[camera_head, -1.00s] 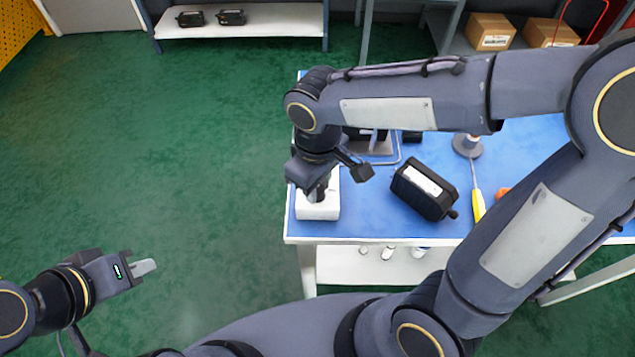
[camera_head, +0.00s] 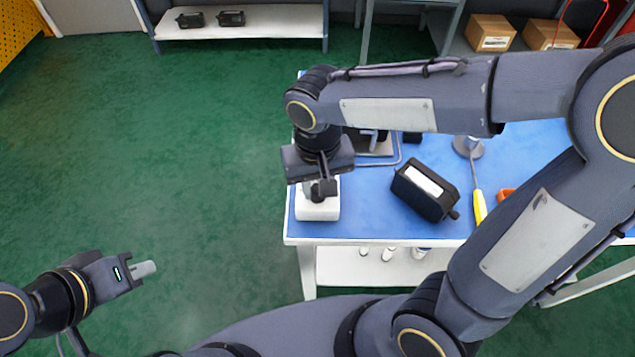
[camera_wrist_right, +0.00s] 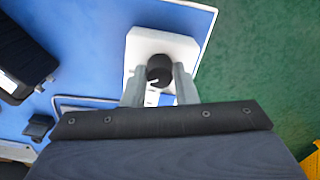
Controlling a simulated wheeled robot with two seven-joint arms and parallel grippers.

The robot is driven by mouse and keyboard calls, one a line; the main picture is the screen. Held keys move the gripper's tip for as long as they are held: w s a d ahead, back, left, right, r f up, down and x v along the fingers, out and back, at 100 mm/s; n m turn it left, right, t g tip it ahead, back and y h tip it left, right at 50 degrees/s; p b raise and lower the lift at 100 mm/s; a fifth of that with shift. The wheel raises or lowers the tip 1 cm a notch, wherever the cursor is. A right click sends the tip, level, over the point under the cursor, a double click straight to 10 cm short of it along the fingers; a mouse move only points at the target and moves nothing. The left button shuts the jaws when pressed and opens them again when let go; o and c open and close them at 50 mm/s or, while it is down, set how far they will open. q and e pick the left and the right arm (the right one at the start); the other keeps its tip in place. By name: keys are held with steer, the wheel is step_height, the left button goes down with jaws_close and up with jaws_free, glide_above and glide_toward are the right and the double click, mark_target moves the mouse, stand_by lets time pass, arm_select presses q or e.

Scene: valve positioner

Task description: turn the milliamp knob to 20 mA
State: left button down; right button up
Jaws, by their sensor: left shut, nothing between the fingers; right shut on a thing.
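The milliamp knob (camera_wrist_right: 160,69) is a black round knob on a white box (camera_head: 317,209) at the table's left front corner. The box also shows in the right wrist view (camera_wrist_right: 180,42). My right gripper (camera_head: 320,188) points down over the box and is shut on the knob, with one finger on each side of it in the right wrist view (camera_wrist_right: 160,80). The gripper partly hides the box's face and its markings, so I cannot read the setting. My left gripper (camera_head: 146,269) is shut and empty, out over the green floor at the lower left.
A black device with a white label (camera_head: 425,189) lies on the blue table (camera_head: 375,215) right of the box. A yellow-handled tool (camera_head: 480,206) and an orange item (camera_head: 505,194) lie farther right. A metal stand (camera_head: 376,150) is behind the right gripper.

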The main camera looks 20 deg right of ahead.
stand_by(0.4)
steer(key=o, duration=1)
step_height(320, 180, up, 8)
steer(key=shift+f+p, duration=0.1)
steer(key=shift+p, duration=0.55)
steer(key=shift+s+d+r, duration=0.1)
steer(key=shift+d+r, duration=0.1)
steer(key=shift+d, duration=0.05)
steer(key=s+d+r+m+t+y+p, duration=0.1)
steer(key=s+d+t+p, duration=0.4)
steer(key=s+d, duration=0.5)
steer(key=r+y+p, duration=0.1)
steer(key=y, duration=0.1)
steer(key=shift+d+r+m+t+y, duration=0.2)
steer(key=shift+r+m+t+y, duration=0.1)
steer(key=shift+m+y, duration=0.1)
